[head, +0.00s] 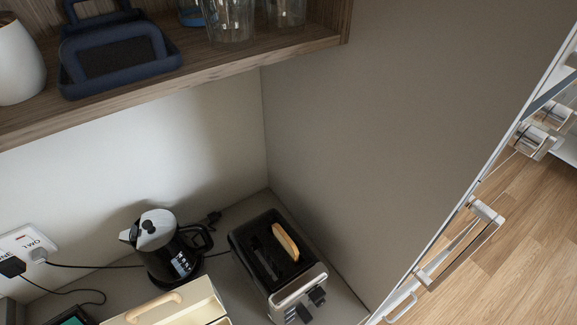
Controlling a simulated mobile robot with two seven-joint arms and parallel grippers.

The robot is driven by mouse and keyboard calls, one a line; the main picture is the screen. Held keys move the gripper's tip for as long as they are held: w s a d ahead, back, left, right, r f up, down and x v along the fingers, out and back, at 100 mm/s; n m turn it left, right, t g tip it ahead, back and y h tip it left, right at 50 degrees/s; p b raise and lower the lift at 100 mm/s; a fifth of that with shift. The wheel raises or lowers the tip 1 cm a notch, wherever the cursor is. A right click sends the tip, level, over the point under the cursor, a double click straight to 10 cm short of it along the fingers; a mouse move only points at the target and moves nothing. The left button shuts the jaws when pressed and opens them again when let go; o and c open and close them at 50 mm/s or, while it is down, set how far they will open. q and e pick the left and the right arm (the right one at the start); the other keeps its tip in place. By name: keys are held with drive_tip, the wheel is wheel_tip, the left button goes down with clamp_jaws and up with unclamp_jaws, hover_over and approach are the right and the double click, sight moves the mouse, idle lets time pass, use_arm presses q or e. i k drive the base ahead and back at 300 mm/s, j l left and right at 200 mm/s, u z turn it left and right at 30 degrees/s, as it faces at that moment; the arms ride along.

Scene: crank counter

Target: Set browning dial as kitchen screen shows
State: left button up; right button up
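A black and silver toaster (294,280) stands on the counter near the corner. A slice of bread (285,242) sticks up from one of its slots. Dark controls (316,295) show on its silver front end, seen steeply from above. I cannot make out the browning dial or its setting. A dark device with a teal screen (73,317) is cut off by the bottom edge at the left, and its content is not readable. Neither of my grippers is in view.
A black and silver kettle (160,245) stands left of the toaster. A cream box with a wooden handle (195,305) is in front of it. A wooden shelf (220,72) with glasses overhangs the counter. Wall sockets (30,245) hold plugs. A grey panel (400,110) bounds the right.

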sight(320, 303)
drive_tip(key=k+l, duration=0.1)
drive_tip(key=k+l+z, duration=0.2)
drive_tip(key=k+l+u, duration=0.3)
drive_tip(key=u, duration=1.7)
drive_tip(key=j+z, duration=0.1)
drive_tip(key=z, duration=1.4)
